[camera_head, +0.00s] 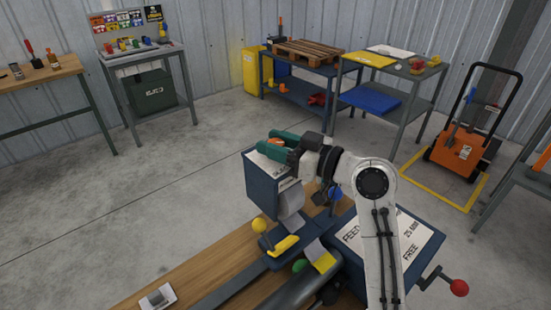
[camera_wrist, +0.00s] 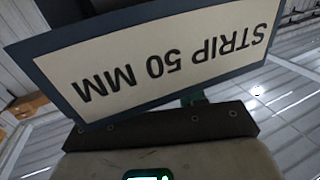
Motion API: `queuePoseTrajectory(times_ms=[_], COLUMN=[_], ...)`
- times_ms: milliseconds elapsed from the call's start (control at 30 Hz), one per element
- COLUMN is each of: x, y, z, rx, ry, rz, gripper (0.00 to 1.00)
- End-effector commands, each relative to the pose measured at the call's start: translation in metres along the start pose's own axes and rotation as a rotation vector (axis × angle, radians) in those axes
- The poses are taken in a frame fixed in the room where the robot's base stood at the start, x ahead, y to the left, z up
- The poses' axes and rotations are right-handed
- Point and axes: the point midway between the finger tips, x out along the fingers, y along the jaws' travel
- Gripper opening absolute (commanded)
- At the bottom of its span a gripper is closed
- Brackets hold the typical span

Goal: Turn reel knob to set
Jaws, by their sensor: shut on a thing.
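A dark blue box (camera_head: 262,190) stands on the machine on the wooden bench, with a white label on top and a grey strip roll (camera_head: 291,201) on its right side. A small orange knob (camera_head: 274,144) shows at the top of the box. My gripper (camera_head: 278,146), with green fingers, is shut on the knob, which it partly hides. In the wrist view an upside-down sign (camera_wrist: 165,60) reads "STRIP 50 MM". The knob cannot be made out there, and its set mark is not visible.
A blue box labelled "FEED" and "FREE" (camera_head: 352,235) stands right of the reel box, with a red-ended crank (camera_head: 458,287). A yellow ball knob (camera_head: 258,226) and a yellow handle (camera_head: 284,246) sit in front.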

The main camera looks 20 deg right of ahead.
Motion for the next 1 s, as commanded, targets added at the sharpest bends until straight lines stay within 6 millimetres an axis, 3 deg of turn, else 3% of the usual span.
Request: queuePoseTrajectory(times_ms=[400, 867, 900, 1000], x=[-0.0002, 0.0002, 0.0002, 0.0002], y=[0.0013, 0.0013, 0.0013, 0.0012], z=[-0.0040, -0.0062, -0.0063, -0.0061], rx=[-0.004, -0.003, -0.003, -0.003], ry=[0.009, 0.010, 0.011, 0.010], rz=[-0.142, -0.155, -0.155, -0.155], gripper=[0.10, 0.10, 0.41, 0.51])
